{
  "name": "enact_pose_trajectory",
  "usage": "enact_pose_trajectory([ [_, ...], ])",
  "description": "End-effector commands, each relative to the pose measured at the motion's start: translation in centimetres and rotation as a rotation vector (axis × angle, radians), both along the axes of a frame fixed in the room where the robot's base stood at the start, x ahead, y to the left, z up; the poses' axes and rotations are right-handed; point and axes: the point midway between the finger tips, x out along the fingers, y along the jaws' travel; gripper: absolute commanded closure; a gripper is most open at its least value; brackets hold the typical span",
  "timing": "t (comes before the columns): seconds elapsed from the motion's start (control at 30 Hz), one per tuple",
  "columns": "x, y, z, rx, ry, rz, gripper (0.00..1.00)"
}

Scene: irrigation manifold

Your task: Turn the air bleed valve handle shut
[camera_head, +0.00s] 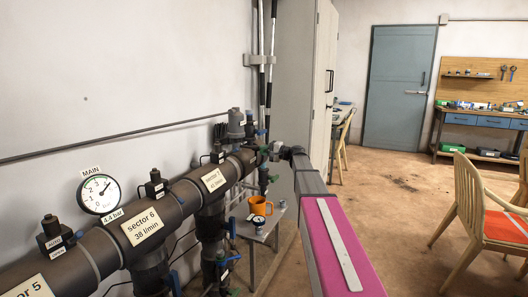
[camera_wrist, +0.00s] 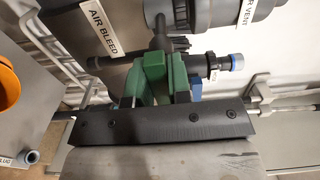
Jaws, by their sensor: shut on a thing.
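The AIR BLEED label (camera_wrist: 103,28) is on a dark block at the top left of the wrist view. Beside it, a dark valve stem (camera_wrist: 160,38) runs down to my gripper (camera_wrist: 164,65). My gripper's green fingers are shut on the air bleed valve handle, which they mostly hide. I cannot tell the handle's exact angle. In the head view my gripper (camera_head: 274,153) is at the far end of the manifold pipe, at the end of my arm.
An orange mug (camera_head: 259,206) stands on a small grey table (camera_head: 247,228) below the pipe. The large pipe (camera_head: 180,203) with sector valves and a MAIN gauge (camera_head: 100,194) runs along the left wall. A grey cabinet (camera_head: 295,80) stands behind. Open floor lies to the right.

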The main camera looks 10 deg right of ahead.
Motion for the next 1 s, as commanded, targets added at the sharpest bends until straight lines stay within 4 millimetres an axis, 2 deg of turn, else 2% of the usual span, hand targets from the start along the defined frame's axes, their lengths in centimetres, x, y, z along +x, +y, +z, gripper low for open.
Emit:
enact_pose_trajectory([
  [0.53,-0.13,-0.01,-0.11,-0.015,-0.019,0.001,1.00],
  [0.57,-0.13,-0.01,-0.11,-0.015,-0.019,0.001,0.72],
  [0.6,-0.12,-0.02,-0.11,-0.015,-0.019,0.001,0.59],
  [1.0,-0.47,-0.56,-0.05,-0.014,-0.019,0.000,0.57],
])
